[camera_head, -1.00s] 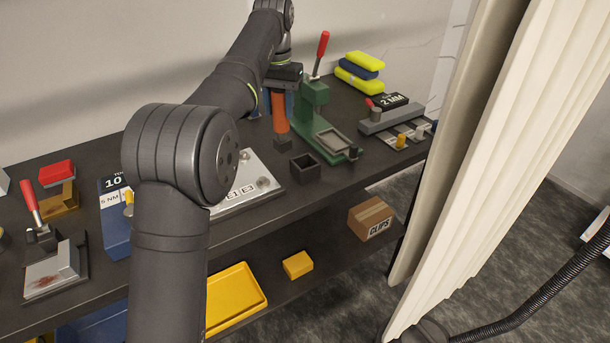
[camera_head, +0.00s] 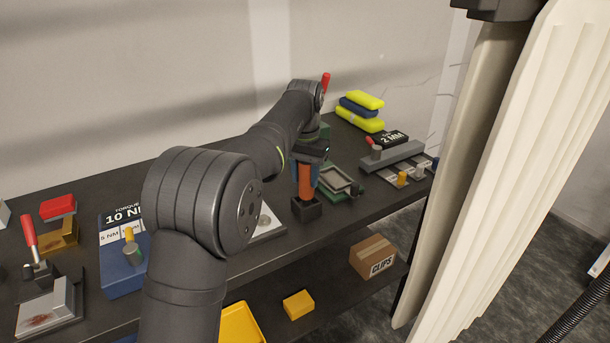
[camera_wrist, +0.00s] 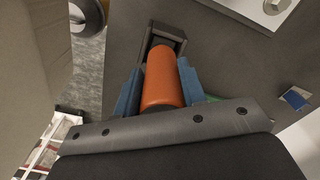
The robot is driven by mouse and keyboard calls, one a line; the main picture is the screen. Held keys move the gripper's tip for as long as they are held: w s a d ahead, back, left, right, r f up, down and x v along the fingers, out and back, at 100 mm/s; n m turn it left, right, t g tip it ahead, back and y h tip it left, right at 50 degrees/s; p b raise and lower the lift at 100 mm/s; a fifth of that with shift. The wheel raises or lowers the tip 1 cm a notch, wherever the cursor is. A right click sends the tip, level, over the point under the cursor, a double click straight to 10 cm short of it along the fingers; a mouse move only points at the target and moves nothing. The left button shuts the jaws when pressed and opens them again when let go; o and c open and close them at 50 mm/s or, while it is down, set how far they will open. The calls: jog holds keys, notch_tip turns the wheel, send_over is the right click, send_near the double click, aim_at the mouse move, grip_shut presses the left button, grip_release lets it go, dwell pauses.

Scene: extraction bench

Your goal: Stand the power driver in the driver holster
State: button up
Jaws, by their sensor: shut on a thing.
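The power driver is an orange cylinder (camera_head: 305,180) held upright below my wrist. My gripper (camera_head: 306,172) is shut on it, with a blue finger on each side. The driver holster (camera_head: 306,209) is a small dark square box on the bench, right beneath the driver. The driver's dark lower end is hidden and appears to be within the holster's mouth; how deep it sits I cannot tell. In the wrist view, the orange driver (camera_wrist: 162,82) lies between the fingers of my gripper (camera_wrist: 159,88), its far end overlapping the holster (camera_wrist: 164,36).
A green press (camera_head: 342,181) stands close behind and right of the holster. A metal plate (camera_head: 266,222) lies to its left, partly behind my arm. A grey fixture (camera_head: 392,155) and yellow and blue stacked cases (camera_head: 360,110) are farther right. A pale curtain hangs beyond the bench's right end.

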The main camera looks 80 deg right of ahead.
jog(key=o, duration=1)
jog(key=shift+f, duration=0.1)
notch_tip(320, 180, up, 12)
jog(key=shift+r, duration=0.15)
jog(key=shift+f, duration=5)
